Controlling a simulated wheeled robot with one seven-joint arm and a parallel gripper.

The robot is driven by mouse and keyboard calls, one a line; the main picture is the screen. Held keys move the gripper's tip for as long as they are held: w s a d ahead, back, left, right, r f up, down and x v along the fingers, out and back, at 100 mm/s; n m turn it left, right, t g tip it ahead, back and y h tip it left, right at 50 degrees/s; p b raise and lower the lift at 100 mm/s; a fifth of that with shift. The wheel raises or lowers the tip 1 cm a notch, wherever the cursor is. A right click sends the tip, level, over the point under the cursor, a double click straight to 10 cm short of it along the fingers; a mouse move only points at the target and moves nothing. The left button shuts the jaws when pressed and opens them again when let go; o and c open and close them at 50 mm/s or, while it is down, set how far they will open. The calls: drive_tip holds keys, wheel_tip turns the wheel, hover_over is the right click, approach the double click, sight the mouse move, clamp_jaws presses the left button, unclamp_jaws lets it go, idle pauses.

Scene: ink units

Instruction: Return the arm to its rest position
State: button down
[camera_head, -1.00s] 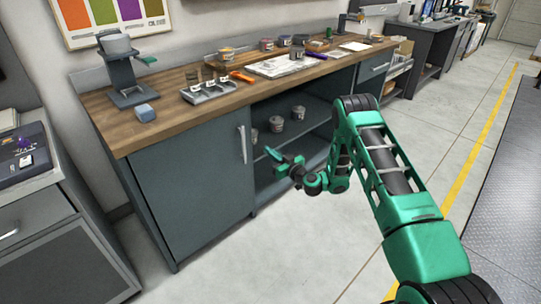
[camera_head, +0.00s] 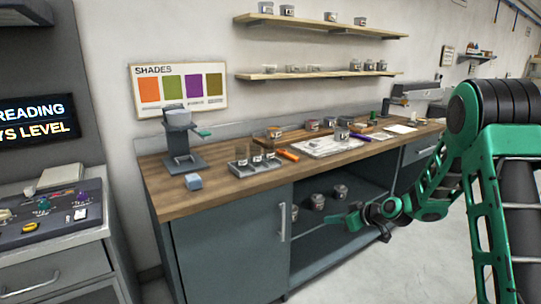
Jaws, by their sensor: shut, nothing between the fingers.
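My green and black arm reaches in from the right of the head view. Its elbow is raised at the upper right and the forearm slopes down to the left. My gripper (camera_head: 338,221) is shut and empty. It points left in front of the open shelf bay of the workbench (camera_head: 225,245), below the wooden top. Several small tins stand inside the bay, such as one tin (camera_head: 318,201) just left of and above the gripper. I cannot tell how far the gripper is from the shelf.
The wooden benchtop (camera_head: 215,195) carries a grey stand (camera_head: 180,140), a jar tray (camera_head: 254,163), a white tray (camera_head: 325,147) and several tins. A side counter (camera_head: 50,245) stands at left. Wall shelves (camera_head: 320,28) hang above. Grey floor (camera_head: 425,265) is clear at right.

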drive_tip(key=s+d+r+m+g+h, duration=0.2)
drive_tip(key=s+d+r+m+h, duration=0.15)
drive_tip(key=s+d, duration=0.6)
drive_tip(key=s+d+r+m+g+h, duration=0.25)
drive_tip(key=s+d+r, duration=0.25)
drive_tip(key=s, duration=0.9)
drive_tip(key=s+d+r+m+g, duration=0.1)
drive_tip(key=s+m, duration=0.3)
drive_tip(key=s, duration=0.9)
drive_tip(key=s+d+r+m+g, duration=0.2)
drive_tip(key=s+d+m+g, duration=0.1)
drive_tip(key=s, duration=1.1)
drive_tip(key=shift+d+m+h, duration=0.2)
drive_tip(key=shift+m+h, duration=0.2)
drive_tip(key=shift+m, duration=0.4)
drive_tip(key=shift+w+f+g, duration=0.25)
drive_tip(key=shift+w+f, duration=0.05)
drive_tip(key=shift+w, duration=0.25)
